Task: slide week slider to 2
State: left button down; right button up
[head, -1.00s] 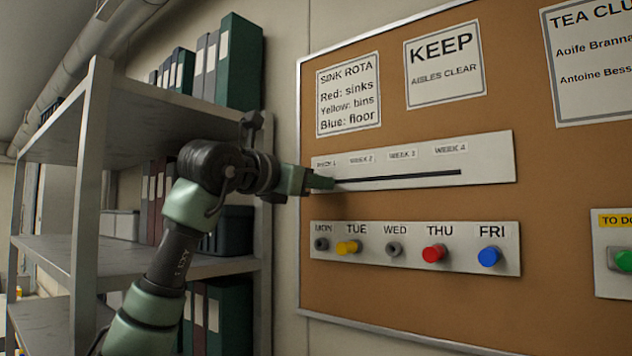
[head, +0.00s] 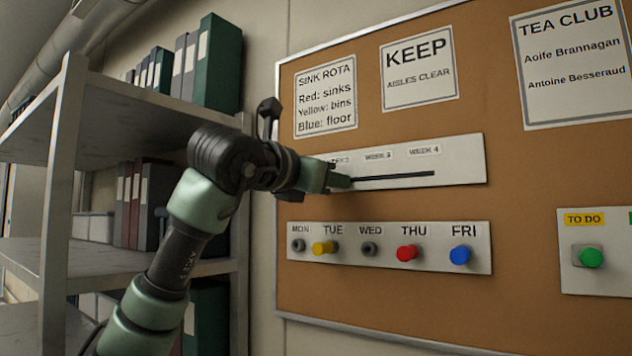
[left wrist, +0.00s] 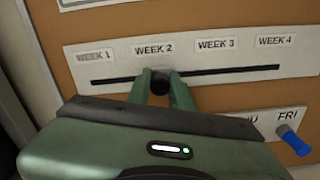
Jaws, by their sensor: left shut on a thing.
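The week slider board (head: 462,161) is a white panel on the corkboard with a dark horizontal slot under the labels WEEK 1 to WEEK 4. In the left wrist view the board (left wrist: 300,52) shows a round black slider knob (left wrist: 160,84) in the slot, just below and slightly right of the WEEK 2 label (left wrist: 154,49). My left gripper (head: 345,181) is shut on the knob, with one green finger on each side of it in the left wrist view (left wrist: 160,82). In the head view the gripper hides the knob and the WEEK 1 label. My right gripper is not in view.
Below is a panel of day pegs (head: 389,247), with yellow by TUE, red by THU and blue by FRI. A TO DO panel (head: 585,275) with a green peg is at right. A metal shelf (head: 62,190) with binders stands left, close to my left arm.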

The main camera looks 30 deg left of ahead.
pick_arm(q)
jog(key=shift+a, duration=0.3)
jog(key=c, duration=1.3)
grip_release()
jog(key=shift+o, duration=0.2)
jog(key=shift+w+d, duration=0.1)
jog(key=shift+d, duration=0.05)
jog(key=s+b, duration=0.3)
jog(key=s, duration=0.5)
jog(key=shift+a+b, duration=0.3)
jog(key=shift+w, duration=0.1)
